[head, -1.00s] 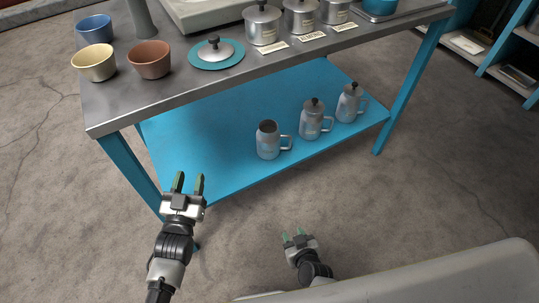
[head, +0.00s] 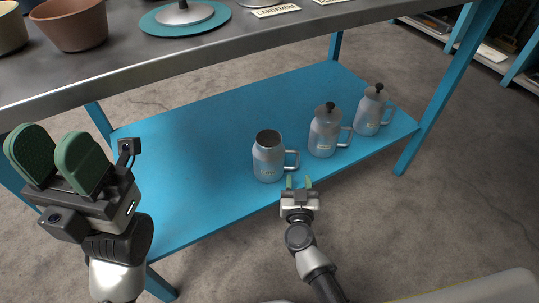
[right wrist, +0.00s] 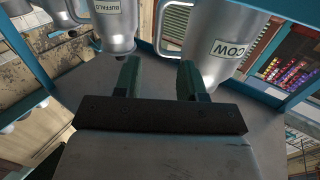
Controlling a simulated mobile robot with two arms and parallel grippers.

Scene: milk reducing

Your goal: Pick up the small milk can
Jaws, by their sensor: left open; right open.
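Three grey metal cans with side handles stand upright in a row on the blue lower shelf (head: 190,160). The left can (head: 268,160) is open on top. The middle can (head: 325,133) and the right can (head: 371,112) have lids with dark knobs. I cannot tell surely which is the small milk can. My right gripper (head: 298,183) is open and empty at the shelf's front edge, just right of the left can. In the right wrist view, its fingers (right wrist: 160,80) are below a can labelled BUFFALO (right wrist: 108,22) and one labelled COW (right wrist: 217,50). My left gripper (head: 57,160) is open and empty, left of the shelf.
A grey table top (head: 200,62) lies over the shelf and limits height there. A blue leg (head: 452,90) stands right of the cans. The shelf's left part is bare.

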